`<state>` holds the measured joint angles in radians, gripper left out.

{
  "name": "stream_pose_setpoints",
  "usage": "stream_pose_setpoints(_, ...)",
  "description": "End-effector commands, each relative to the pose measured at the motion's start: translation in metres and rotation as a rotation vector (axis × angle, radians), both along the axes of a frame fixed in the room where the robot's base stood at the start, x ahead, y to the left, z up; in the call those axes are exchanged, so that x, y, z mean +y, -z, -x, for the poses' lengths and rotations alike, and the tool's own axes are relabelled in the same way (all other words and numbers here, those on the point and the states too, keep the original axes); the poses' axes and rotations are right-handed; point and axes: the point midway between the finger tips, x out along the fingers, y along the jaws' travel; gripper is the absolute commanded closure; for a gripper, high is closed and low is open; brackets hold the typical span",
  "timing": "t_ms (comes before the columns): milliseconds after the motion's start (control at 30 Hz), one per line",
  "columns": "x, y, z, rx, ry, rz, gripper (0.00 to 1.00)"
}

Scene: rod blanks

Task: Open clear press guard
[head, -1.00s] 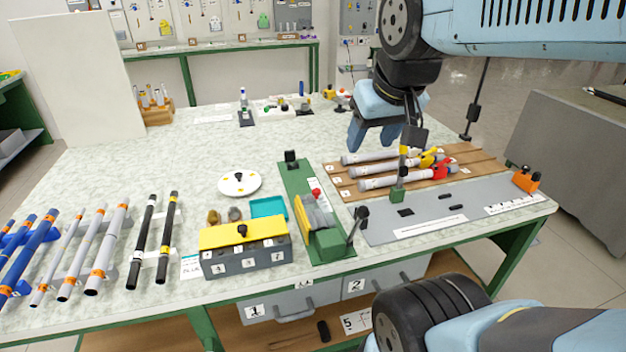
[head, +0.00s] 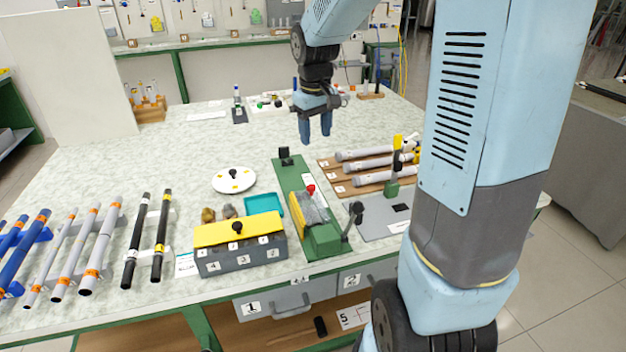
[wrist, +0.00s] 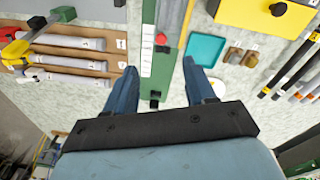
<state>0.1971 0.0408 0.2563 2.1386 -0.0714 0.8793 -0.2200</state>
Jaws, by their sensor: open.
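The press stands on a long green base (head: 285,180) near the middle of the table. Its clear guard (head: 313,208) is a see-through grey cover with a yellow strip on its left and a red knob (head: 310,189) behind it. The guard appears lowered. In the wrist view the green base (wrist: 167,70) runs between my fingers, and the guard is at the top edge, partly cut off. My gripper (head: 316,137) is open and empty, fingers down, behind and above the base's far end. It also shows in the wrist view (wrist: 160,72).
A grey box with a yellow lid (head: 238,231) and a teal tray (head: 264,204) are left of the press. Grey rods on a wooden rack (head: 335,163) and a black-knobbed lever (head: 355,210) are to its right.

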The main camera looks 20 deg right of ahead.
Motion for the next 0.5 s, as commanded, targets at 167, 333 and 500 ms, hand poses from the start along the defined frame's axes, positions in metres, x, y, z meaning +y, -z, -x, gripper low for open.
stream_pose_setpoints(167, -0.002, 0.034, -0.029, 0.058, -0.043, -0.021, 0.45)
stream_pose_setpoints(333, -0.002, 0.051, -0.043, 0.083, -0.066, -0.033, 0.45)
stream_pose_setpoints(500, -0.002, 0.061, -0.047, 0.091, -0.074, -0.037, 0.45)
